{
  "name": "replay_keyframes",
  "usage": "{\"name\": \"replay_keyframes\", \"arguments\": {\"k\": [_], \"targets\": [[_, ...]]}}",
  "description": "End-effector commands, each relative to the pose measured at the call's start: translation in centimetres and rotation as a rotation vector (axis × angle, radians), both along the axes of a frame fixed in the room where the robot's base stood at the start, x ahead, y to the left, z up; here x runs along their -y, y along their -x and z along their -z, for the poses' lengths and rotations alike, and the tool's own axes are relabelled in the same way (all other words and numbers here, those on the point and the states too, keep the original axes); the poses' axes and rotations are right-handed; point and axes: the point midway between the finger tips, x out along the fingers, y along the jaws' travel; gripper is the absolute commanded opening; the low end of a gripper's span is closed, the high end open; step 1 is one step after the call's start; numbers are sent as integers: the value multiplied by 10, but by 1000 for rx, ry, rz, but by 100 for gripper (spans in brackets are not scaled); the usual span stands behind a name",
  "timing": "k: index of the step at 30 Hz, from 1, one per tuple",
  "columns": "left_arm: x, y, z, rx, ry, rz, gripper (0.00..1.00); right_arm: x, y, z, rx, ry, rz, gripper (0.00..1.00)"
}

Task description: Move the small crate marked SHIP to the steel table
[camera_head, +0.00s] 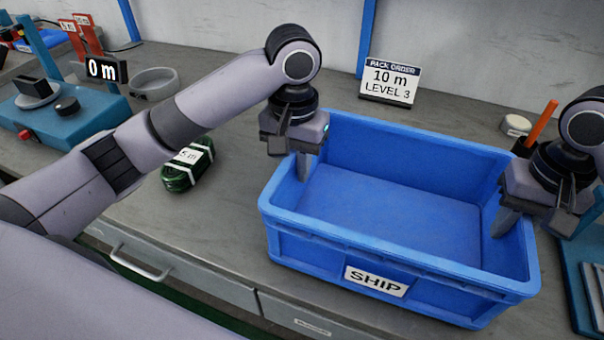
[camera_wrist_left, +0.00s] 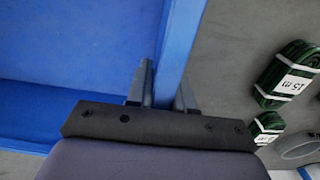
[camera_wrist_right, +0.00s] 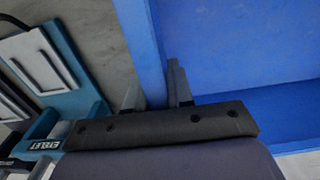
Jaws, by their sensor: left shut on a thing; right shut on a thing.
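The blue crate marked SHIP (camera_head: 335,262) sits on the grey worktop, and its inside looks empty. My left gripper (camera_head: 300,165) is shut on the crate's left wall. In the left wrist view its fingers (camera_wrist_left: 165,88) straddle the blue wall (camera_wrist_left: 180,40). My right gripper (camera_head: 525,215) is shut on the crate's right wall. In the right wrist view its fingers (camera_wrist_right: 155,90) straddle that wall (camera_wrist_right: 140,40). I cannot tell from these frames whether the crate's base touches the worktop. No separate steel table can be made out.
A pack order sign (camera_head: 390,82) reading 10 m, LEVEL 3 stands behind the crate. A green coil (camera_head: 187,165) lies left of it. A teal machine with a 0 m display (camera_head: 101,69) stands far left. A teal device (camera_head: 588,285) is close on the right. Drawers (camera_head: 165,268) are below.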

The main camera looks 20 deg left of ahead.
Motion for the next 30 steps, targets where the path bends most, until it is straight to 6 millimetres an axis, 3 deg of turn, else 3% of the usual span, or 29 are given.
{"name": "replay_keyframes", "arguments": {"k": [3, 4, 6, 19, 30], "targets": [[-1, 0, 8, 1, -2, -2, 0, 1, 0, 8, 1, 1, 2, 0], [-1, 0, 6, 0, -2, -2, 28, 1, 0, 6, 0, 1, 2, 28], [-1, 0, 5, -1, -2, -2, 47, 1, 0, 5, 0, 1, 2, 47], [0, -1, -2, 3, -1, 0, 47, 0, 0, 5, 0, 0, 0, 47], [-1, -1, -56, 6, -3, -2, 47, 0, 0, 5, 0, 0, 0, 47]]}}
